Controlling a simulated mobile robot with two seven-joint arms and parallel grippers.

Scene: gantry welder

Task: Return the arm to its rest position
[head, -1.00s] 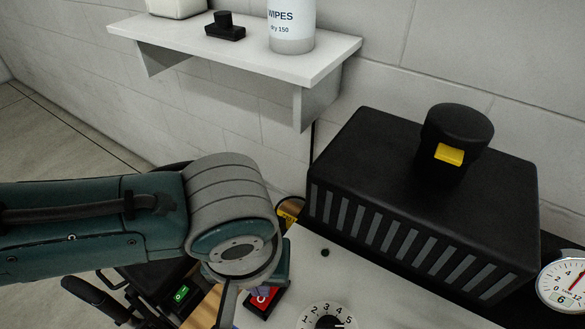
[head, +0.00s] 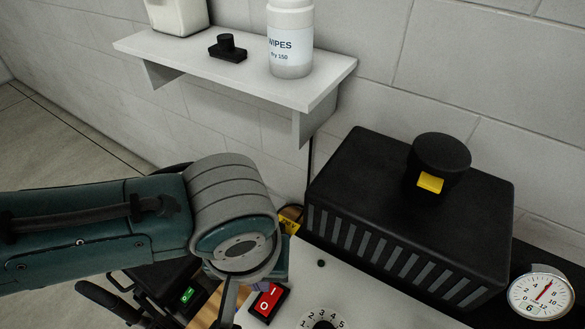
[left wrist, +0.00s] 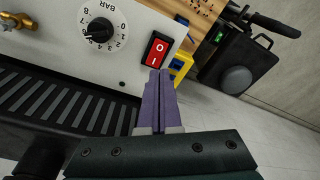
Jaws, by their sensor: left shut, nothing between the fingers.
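My left arm (head: 95,232) comes in from the left in the head view, its grey-banded wrist (head: 232,205) above the white panel's left end. In the left wrist view my left gripper (left wrist: 159,76) has its purple fingers together with nothing between them. The fingertips overlap the lower edge of the red rocker switch (left wrist: 157,49) in the picture; I cannot tell whether they touch it. The switch also shows in the head view (head: 267,301), just beside the wrist. In the head view the fingers are mostly hidden behind the wrist. My right gripper is in neither view.
A black vented box (head: 400,215) with a black knob-like part (head: 438,160) stands right of the arm. A numbered dial (left wrist: 99,30) and a round gauge (head: 540,296) are nearby. A wall shelf (head: 240,75) holds a wipes bottle (head: 290,40). Floor (head: 50,150) is clear at left.

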